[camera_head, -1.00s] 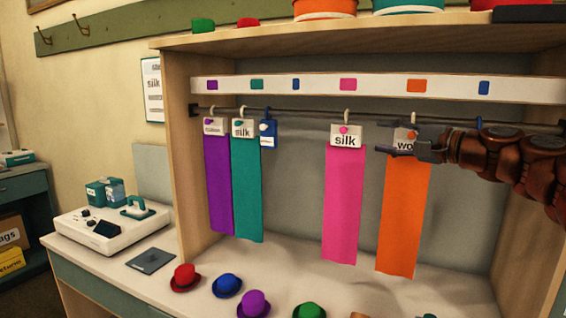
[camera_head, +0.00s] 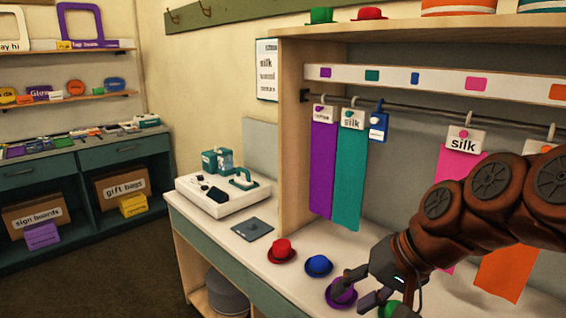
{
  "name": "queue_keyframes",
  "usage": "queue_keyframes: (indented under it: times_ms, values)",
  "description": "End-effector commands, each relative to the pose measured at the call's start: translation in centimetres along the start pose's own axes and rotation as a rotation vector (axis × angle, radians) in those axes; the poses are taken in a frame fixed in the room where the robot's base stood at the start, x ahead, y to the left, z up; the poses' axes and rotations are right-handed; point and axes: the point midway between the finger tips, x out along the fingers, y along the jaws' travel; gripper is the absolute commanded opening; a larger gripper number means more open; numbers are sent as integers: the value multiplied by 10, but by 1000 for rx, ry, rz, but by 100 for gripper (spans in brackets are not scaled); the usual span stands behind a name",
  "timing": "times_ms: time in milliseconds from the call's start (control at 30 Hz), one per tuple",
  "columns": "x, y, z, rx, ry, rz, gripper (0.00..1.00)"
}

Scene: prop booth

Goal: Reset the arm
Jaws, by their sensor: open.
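My gripper (camera_head: 352,291) is open and hangs low over the front of the counter, in front of the purple hat (camera_head: 341,291) and beside the green hat (camera_head: 390,310). It partly covers both hats, and I cannot tell whether it touches them. Nothing shows held between its fingers. My arm reaches in from the right and hides much of the pink cloth (camera_head: 458,166) and part of the orange cloth (camera_head: 508,270). The purple cloth (camera_head: 322,168) and teal cloth (camera_head: 349,180) hang from the rail (camera_head: 400,106), with a small blue tag (camera_head: 378,126) to their right.
A red hat (camera_head: 281,250) and a blue hat (camera_head: 319,265) sit on the counter left of my gripper. A white device (camera_head: 222,194) and a dark pad (camera_head: 252,229) lie farther left. Shelves with boxes stand at the far left, with open floor (camera_head: 120,270) before them.

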Motion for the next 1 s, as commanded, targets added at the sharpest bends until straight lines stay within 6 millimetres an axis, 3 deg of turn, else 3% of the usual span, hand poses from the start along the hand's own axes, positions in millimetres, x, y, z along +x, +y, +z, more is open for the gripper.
queue_keyframes:
  times_ms: [33, 200, 400, 600, 1000]
  values:
    - [6, 8, 24, -33, -48, 69, 44]
    - [21, 59, 100, -120, -203, 296, 44]
    - [14, 114, 157, -171, -328, 485, 44]
    - [8, 136, 178, -183, -374, 551, 44]
    - [8, 137, 178, -182, -376, 552, 44]
